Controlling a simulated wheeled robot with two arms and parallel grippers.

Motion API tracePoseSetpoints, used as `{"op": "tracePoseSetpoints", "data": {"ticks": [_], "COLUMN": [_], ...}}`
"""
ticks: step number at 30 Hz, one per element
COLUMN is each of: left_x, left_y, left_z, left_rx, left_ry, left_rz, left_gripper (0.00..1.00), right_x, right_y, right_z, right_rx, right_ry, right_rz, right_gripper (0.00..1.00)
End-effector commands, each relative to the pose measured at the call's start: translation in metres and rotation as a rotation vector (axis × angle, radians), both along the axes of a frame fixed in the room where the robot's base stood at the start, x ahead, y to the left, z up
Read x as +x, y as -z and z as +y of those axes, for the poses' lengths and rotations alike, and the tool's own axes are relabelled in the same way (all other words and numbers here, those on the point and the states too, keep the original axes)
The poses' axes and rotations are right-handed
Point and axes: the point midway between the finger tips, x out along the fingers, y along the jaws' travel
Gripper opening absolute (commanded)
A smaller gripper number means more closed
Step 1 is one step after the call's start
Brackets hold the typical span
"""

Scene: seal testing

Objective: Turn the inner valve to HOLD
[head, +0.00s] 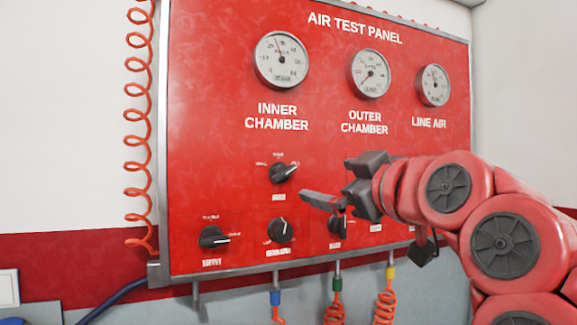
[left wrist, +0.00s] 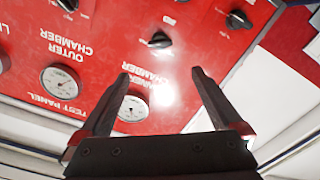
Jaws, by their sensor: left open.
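The inner valve is a black knob (head: 284,172) on the red panel, below the INNER CHAMBER gauge (head: 281,60). Its pointer faces right and slightly up; the small marks around it are too blurred to read. My left gripper (head: 328,180) is open and empty in front of the panel, to the right of this knob in the head view and apart from it. In the left wrist view, upside down, the inner valve knob (left wrist: 160,40) lies beyond and between the open fingers (left wrist: 160,75). My right gripper is not in view.
Lower knobs are the supply knob (head: 214,237) and a middle knob (head: 280,230); another knob (head: 337,224) is partly behind my gripper. Outer chamber (head: 369,74) and line air (head: 433,85) gauges sit above. Orange coiled hoses (head: 333,305) hang below the panel.

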Motion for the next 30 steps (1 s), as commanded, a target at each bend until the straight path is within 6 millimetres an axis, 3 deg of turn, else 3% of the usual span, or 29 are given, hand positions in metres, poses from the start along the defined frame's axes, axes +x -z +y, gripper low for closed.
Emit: {"op": "tracePoseSetpoints", "data": {"ticks": [5,10,21,30], "left_x": [0.017,0.052,0.13,0.156], "left_y": [-0.001,-0.002,-0.006,-0.003], "left_z": [0.011,0.026,0.056,0.067], "left_rx": [-0.007,-0.006,-0.002,-0.006], "left_ry": [-0.009,-0.009,-0.004,-0.001], "left_rz": [0.003,0.002,0.003,-0.001], "left_gripper": [1.0,1.0,1.0,1.0], "right_x": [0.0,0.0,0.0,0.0], "right_y": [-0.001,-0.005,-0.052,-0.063], "right_z": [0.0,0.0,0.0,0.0], "right_rx": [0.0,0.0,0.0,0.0], "right_ry": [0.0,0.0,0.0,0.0], "right_rz": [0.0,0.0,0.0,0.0], "right_gripper": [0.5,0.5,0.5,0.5]}}
